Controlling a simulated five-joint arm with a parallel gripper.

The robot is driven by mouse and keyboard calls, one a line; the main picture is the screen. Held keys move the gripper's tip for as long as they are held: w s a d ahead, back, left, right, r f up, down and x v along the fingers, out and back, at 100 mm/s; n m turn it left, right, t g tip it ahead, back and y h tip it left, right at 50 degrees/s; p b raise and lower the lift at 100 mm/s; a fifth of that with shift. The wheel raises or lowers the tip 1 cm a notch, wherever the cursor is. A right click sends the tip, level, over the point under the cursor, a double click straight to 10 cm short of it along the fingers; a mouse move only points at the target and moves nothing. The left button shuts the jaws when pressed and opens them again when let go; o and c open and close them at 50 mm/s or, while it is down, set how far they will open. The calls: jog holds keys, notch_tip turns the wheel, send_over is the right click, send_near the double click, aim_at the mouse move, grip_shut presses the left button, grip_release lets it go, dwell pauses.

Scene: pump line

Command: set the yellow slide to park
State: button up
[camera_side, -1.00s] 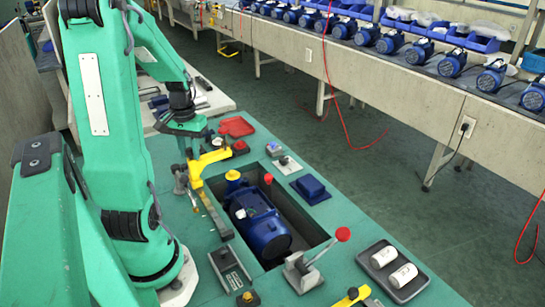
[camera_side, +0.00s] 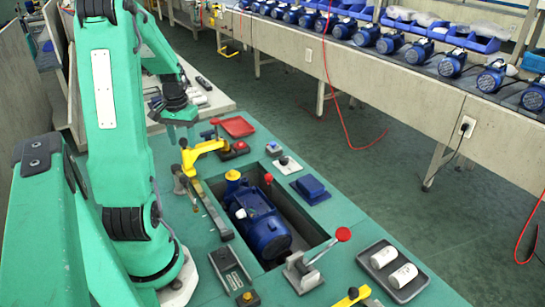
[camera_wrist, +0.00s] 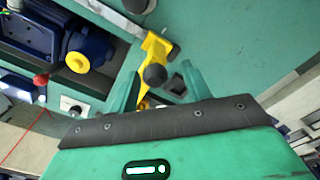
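A yellow bent piece with a black knob, which I take for the yellow slide (camera_side: 203,148), sits at the far end of a long grey metal bar (camera_side: 213,212) left of the pit. It also shows in the wrist view (camera_wrist: 157,50), where its black knob faces the camera. My gripper (camera_side: 181,138) is above this piece in the side view. In the wrist view my two green fingers are apart, one on each side of the knob (camera_wrist: 160,88). No contact with the yellow piece can be made out. No park mark can be read.
A blue pump (camera_side: 255,222) with a yellow port (camera_side: 233,178) lies in the pit. A red-ball lever (camera_side: 318,258), a grey track (camera_side: 231,268), a blue block (camera_side: 311,189) and a red tray (camera_side: 238,126) surround it. A grey tray with white cylinders (camera_side: 408,292) stands front right.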

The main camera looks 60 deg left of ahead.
jog(key=shift+r, duration=3.95)
jog(key=shift+w+d+r, duration=0.15)
jog(key=shift+w+d, duration=0.15)
jog(key=shift+d, duration=0.1)
jog(key=w+d+r+m+t+y, duration=0.1)
jog(key=w+d+r+m, duration=0.15)
jog(key=w+d, duration=0.45)
jog(key=s+d+r+m+t, duration=0.1)
jog(key=d+m, duration=0.1)
jog(key=d, duration=0.6)
jog(key=s+d+r+m+t, duration=0.1)
jog(key=d+m+t, duration=0.1)
jog(key=d, duration=0.7)
jog(key=s+d+r+m+t+h, duration=0.1)
jog(key=s+d+m, duration=0.1)
jog(key=d, duration=0.7)
jog(key=shift+d+t, duration=0.2)
jog(key=shift+t, duration=0.1)
